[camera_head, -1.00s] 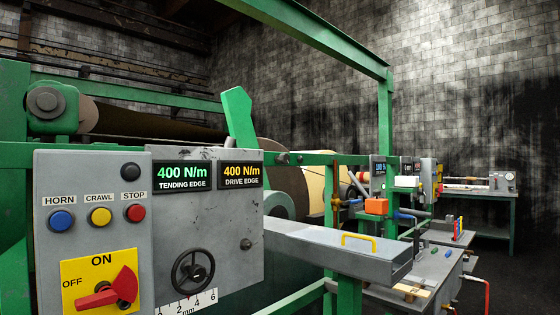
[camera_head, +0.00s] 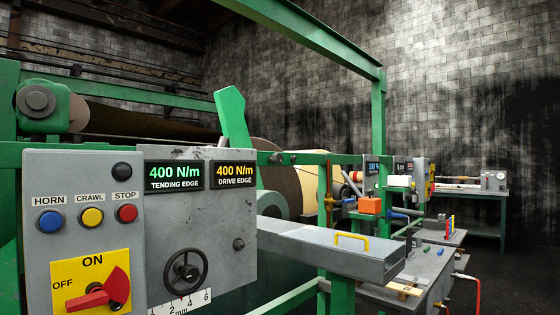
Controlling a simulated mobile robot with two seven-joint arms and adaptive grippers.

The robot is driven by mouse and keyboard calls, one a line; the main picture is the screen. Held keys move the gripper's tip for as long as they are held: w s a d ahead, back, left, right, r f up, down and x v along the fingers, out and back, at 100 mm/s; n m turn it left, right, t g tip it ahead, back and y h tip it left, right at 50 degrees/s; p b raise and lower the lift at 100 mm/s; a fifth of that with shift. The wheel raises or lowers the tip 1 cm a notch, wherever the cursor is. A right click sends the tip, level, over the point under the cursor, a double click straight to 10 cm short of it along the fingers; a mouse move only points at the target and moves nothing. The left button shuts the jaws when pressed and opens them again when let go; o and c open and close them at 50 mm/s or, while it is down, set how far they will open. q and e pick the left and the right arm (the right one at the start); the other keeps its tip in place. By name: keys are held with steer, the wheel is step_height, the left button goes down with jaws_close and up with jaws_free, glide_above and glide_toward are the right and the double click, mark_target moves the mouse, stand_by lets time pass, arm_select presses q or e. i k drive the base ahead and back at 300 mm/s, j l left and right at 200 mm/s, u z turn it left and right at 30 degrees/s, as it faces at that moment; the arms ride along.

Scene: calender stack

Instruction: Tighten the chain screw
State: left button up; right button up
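I cannot pick out a chain or a chain screw in the head view. The grey control panel (camera_head: 85,240) stands close at the left. Next to it, a grey plate (camera_head: 215,225) carries a black handwheel (camera_head: 186,272) above a scale in mm. A small round dark fitting (camera_head: 238,243) sits on that plate, right of the handwheel; I cannot tell what it is. Neither of my grippers is in view.
A red rotary switch (camera_head: 98,293) sits on a yellow plate. A grey box with a yellow handle (camera_head: 352,241) juts out at the right. Beyond it are a workbench with small tools (camera_head: 430,262), an orange block (camera_head: 369,206) and a far table (camera_head: 485,192). Dark floor shows at the right.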

mark_target(276, 159)
steer(key=i+l+u, duration=0.4)
steer(key=l, duration=0.7)
steer(key=l+u, duration=0.4)
steer(key=l, duration=0.65)
steer(key=l+u, duration=0.4)
steer(key=l, duration=0.8)
